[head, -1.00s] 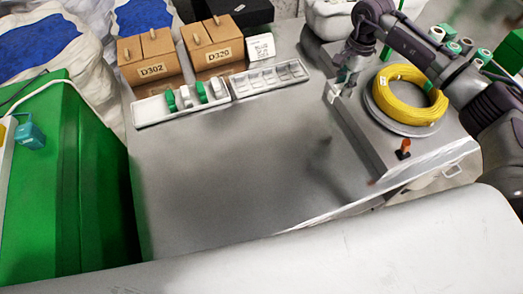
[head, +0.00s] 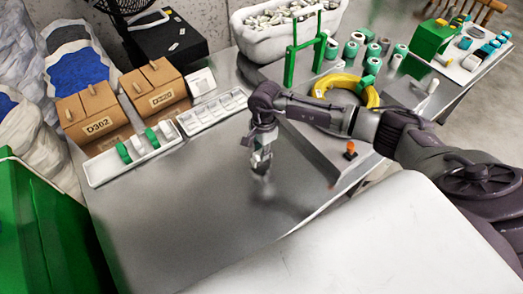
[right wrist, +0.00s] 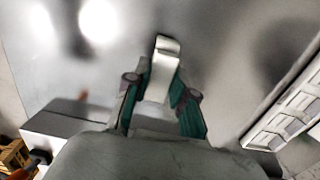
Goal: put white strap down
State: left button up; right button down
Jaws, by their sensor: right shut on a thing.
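My right gripper (head: 262,158) hangs fingers-down over the bare middle of the grey metal table (head: 200,215). In the right wrist view, the gripper (right wrist: 160,98) is shut on a white strap (right wrist: 163,62), a small curved piece sticking out past the fingertips. The strap appears to be above the table; its exact height is hard to tell. A white tray (head: 102,172) at the left of the table holds several white and green straps standing upright. My left gripper is not in view.
A second white tray with compartments (head: 212,112) lies behind the gripper. Cardboard boxes (head: 95,115) stand behind the trays. The yellow cable coil (head: 345,82) and an orange-topped knob (head: 350,150) are to the right. The table's front-left area is clear.

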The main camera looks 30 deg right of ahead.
jog(key=shift+f, duration=0.7)
jog(key=c, duration=1.4)
grip_release()
jog(key=shift+f, duration=0.15)
jog(key=shift+c, duration=0.2)
jog(key=o, duration=0.5)
jog(key=shift+c, duration=0.2)
jog(key=shift+r, duration=0.3)
jog(key=shift+w+r, duration=0.1)
jog(key=shift+r, duration=0.2)
notch_tip(320, 180, up, 11)
jog(key=b, duration=0.2)
jog(key=shift+d, duration=0.35)
